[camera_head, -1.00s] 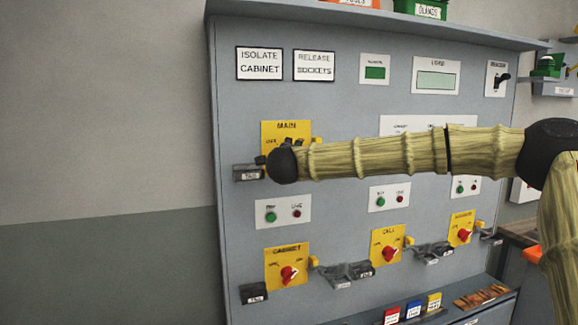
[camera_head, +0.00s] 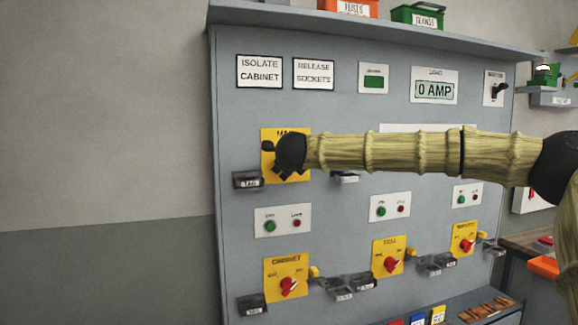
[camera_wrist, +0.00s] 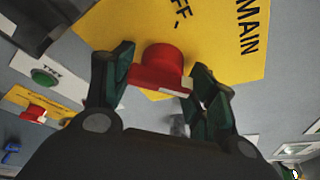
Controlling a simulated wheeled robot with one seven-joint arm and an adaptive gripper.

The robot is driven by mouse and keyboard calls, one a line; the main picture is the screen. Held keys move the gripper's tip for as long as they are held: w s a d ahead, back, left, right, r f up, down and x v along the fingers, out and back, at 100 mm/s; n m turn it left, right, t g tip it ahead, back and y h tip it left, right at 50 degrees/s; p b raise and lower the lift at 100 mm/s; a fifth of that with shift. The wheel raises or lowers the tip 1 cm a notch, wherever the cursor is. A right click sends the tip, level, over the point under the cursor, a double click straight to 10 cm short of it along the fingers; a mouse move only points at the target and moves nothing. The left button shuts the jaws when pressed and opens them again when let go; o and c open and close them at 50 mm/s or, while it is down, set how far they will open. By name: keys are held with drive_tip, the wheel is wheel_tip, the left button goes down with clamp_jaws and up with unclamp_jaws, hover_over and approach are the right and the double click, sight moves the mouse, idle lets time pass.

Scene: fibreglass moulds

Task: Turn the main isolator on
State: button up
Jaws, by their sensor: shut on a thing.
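The main isolator is a yellow plate (camera_head: 268,135) at the upper left of the grey panel, mostly hidden behind my arm in the head view. In the wrist view its yellow plate (camera_wrist: 215,30) reads "MAIN" and part of "OFF". Its red knob (camera_wrist: 163,68) stands out from the plate. My gripper (camera_wrist: 158,82) is shut on the red knob, with one dark green finger on either side. In the head view my gripper (camera_head: 278,165) is in front of the plate, and its fingers and the knob are hard to make out.
Below are yellow isolators for the cabinet (camera_head: 287,280), cell (camera_head: 389,262) and another (camera_head: 464,242), all with red knobs. A dark tag holder (camera_head: 248,180) sits left of the main plate. The load display (camera_head: 434,90) reads 0 AMP. A shelf above holds bins (camera_head: 418,15).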

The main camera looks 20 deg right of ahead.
drive_tip(key=shift+f, duration=0.1)
drive_tip(key=o, duration=1)
drive_tip(key=v, duration=1.2)
